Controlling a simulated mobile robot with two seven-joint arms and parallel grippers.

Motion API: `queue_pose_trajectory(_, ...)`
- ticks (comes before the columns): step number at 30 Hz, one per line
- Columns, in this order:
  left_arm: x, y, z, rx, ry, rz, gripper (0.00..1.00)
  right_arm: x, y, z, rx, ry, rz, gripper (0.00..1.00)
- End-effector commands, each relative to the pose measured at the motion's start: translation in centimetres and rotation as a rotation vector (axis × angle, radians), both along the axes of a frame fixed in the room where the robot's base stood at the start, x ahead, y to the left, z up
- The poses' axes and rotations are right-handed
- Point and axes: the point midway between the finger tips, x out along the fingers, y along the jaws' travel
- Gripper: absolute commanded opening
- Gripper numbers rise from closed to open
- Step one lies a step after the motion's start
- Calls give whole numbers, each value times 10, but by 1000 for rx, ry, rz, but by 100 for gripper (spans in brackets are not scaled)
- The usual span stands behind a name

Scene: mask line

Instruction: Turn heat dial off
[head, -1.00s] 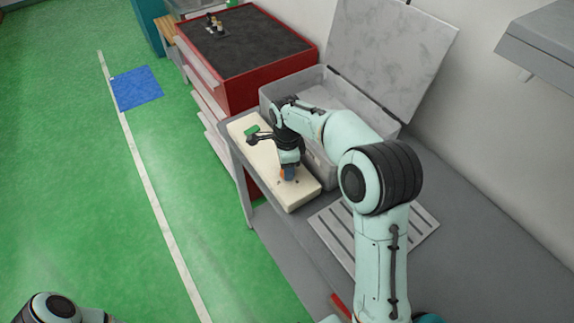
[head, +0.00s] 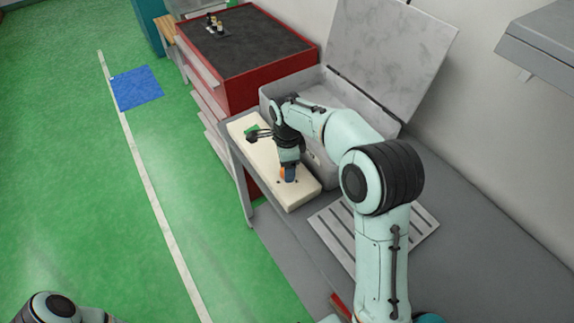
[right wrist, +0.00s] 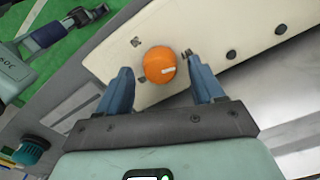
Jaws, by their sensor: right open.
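The heat dial is an orange round knob with a white mark, on a cream panel (head: 303,195) on the bench. The orange dial (right wrist: 160,67) sits between the two blue fingers of my right gripper (right wrist: 160,64) in the right wrist view. The fingers are open, with a visible gap on each side. In the head view the right gripper (head: 289,174) points down over the near end of the panel, largely hiding the dial. My left arm shows only as a part at the bottom left of the head view; its gripper is not seen.
A green part (head: 251,129) is at the panel's far end. A grey open-lidded case (head: 272,96) stands right behind the panel, and a red cabinet (head: 262,85) farther back. A slotted plate (head: 337,226) lies on the bench (head: 470,240) to the right.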

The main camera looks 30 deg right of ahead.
Motion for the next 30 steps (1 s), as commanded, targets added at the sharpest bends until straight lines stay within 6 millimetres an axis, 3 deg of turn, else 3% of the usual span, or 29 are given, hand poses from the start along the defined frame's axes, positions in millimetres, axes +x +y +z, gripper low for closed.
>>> queue_pose_trajectory(15,18,0,21,0,-21,0,43,2,0,108,0,-6,-1,67)
queue_pose_trajectory(21,22,0,24,0,-25,0,43,1,0,125,0,-2,0,67)
queue_pose_trajectory(30,22,0,24,0,-25,0,43,0,0,126,0,0,-1,67)
